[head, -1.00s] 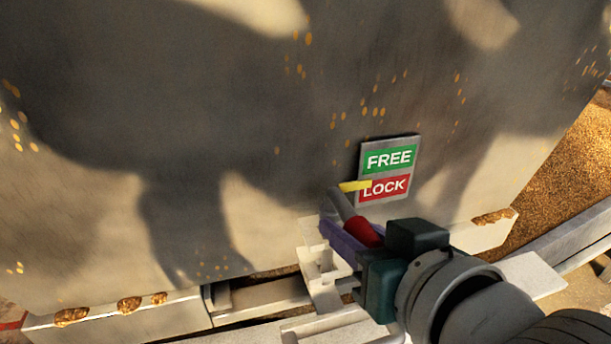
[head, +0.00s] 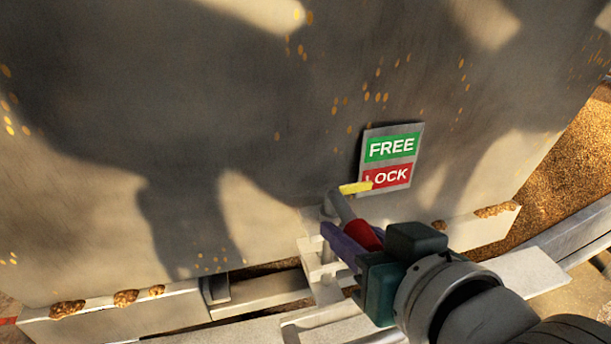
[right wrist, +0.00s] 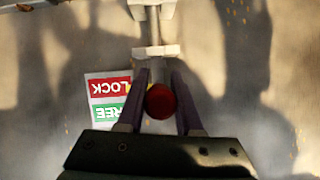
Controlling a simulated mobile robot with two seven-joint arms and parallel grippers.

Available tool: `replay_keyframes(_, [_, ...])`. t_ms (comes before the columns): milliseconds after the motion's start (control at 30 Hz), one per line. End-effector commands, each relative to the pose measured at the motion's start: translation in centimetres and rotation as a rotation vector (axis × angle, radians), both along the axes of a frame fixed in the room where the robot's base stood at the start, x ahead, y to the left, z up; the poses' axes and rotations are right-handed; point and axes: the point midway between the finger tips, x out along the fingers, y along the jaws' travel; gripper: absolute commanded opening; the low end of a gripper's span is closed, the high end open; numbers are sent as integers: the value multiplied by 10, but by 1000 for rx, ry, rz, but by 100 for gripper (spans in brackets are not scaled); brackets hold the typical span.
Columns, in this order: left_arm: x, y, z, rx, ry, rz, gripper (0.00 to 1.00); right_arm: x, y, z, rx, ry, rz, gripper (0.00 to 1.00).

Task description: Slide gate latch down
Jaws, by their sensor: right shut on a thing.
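The gate latch is a grey rod with a red knob (head: 361,234) and a yellow pointer (head: 355,188) in front of the grey gate panel. The pointer's tip is at the lower left of the red LOCK field on the sign (head: 391,160), below the green FREE field. My right gripper (head: 352,241) is shut on the red knob, with purple fingers on either side of it. In the right wrist view the knob (right wrist: 161,101) sits between the two fingers. The fingers partly hide the latch rod. My left gripper is not in view.
A pale bracket (head: 318,256) stands below the latch at the gate's foot. A pale rail (head: 530,272) runs along the bottom. Brown grain (head: 570,150) lies at the right beyond the panel edge.

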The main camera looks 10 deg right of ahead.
Motion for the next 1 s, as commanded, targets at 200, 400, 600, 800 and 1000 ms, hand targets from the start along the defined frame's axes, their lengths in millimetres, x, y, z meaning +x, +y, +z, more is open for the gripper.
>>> replay_keyframes(200, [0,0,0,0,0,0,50,1,0,0,6,-2,-2,0])
replay_keyframes(400, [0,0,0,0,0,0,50,0,0,0,5,-2,-1,54])
replay_keyframes(600, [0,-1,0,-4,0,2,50,0,1,0,4,-2,-1,70])
replay_keyframes(800, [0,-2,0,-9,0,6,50,-1,0,0,3,-2,-1,70])
replay_keyframes(1000, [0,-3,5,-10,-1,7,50,-21,-2,9,3,1,0,70])
